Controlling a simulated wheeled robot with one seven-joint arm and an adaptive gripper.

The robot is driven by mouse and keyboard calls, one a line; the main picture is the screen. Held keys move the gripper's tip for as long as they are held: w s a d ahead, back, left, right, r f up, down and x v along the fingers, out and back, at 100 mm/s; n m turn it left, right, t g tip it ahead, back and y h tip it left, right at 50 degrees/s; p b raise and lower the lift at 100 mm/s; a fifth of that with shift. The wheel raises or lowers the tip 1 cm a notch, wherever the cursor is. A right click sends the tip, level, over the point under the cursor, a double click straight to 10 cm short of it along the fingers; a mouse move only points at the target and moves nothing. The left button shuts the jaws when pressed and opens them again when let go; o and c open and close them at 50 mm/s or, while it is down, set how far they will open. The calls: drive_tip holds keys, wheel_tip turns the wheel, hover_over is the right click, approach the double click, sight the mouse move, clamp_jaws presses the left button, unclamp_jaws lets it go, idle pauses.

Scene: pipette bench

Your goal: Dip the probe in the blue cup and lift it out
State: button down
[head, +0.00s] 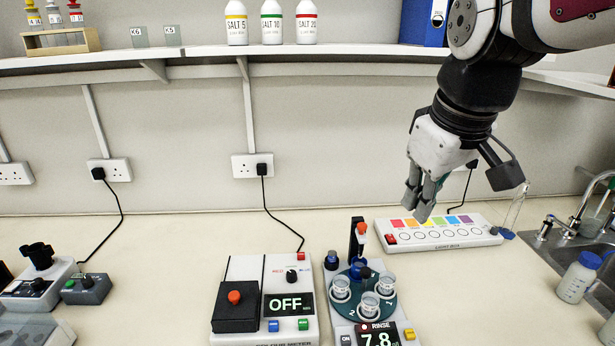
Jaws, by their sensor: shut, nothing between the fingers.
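The probe (361,232) has an orange-red top and hangs upright at a black post at the back of the small meter. A blue cup (357,268) sits below it on the dark green turntable (350,305). I cannot tell whether the probe's lower end is inside the cup or above it. My gripper (416,208) is shut and empty, pointing down, above and to the right of the probe and apart from it. The meter's display (380,339) reads 7.8, with the word RINSE above it.
Several clear cups (386,284) stand on the turntable. A light box (437,234) lies behind and to the right. The colour meter (265,300), showing OFF, stands to the left. A sink (560,245) and bottle (578,278) are at right. A shelf (200,54) runs above.

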drive_tip(key=w+f+n+g, duration=0.1)
drive_tip(key=w+f+n, duration=0.1)
drive_tip(key=w, duration=0.5)
drive_tip(key=w+f+n+g, duration=0.1)
drive_tip(key=w+f+n, duration=0.15)
drive_tip(key=w, duration=0.35)
drive_tip(key=n+g+y+b, duration=0.1)
drive_tip(key=n, duration=0.4)
hover_over(364, 230)
drive_tip(key=d, duration=0.1)
wheel_tip(364, 230, down, 9)
drive_tip(key=shift+w+r+m, duration=0.15)
drive_tip(key=shift+w+m, duration=0.1)
drive_tip(key=shift+w, duration=0.15)
drive_tip(key=shift+w+a+f+b, duration=0.1)
drive_tip(key=shift+a+f+b, duration=0.05)
drive_tip(key=shift+f, duration=1.6)
drive_tip(key=shift+a+f+b, duration=0.15)
drive_tip(key=shift+f, duration=1.6)
drive_tip(key=shift+f+b, duration=0.35)
drive_tip(key=shift+f, duration=2.15)
drive_tip(key=d, duration=0.1)
drive_tip(key=s+d+r+p, duration=0.1)
drive_tip(key=shift+d, duration=0.4)
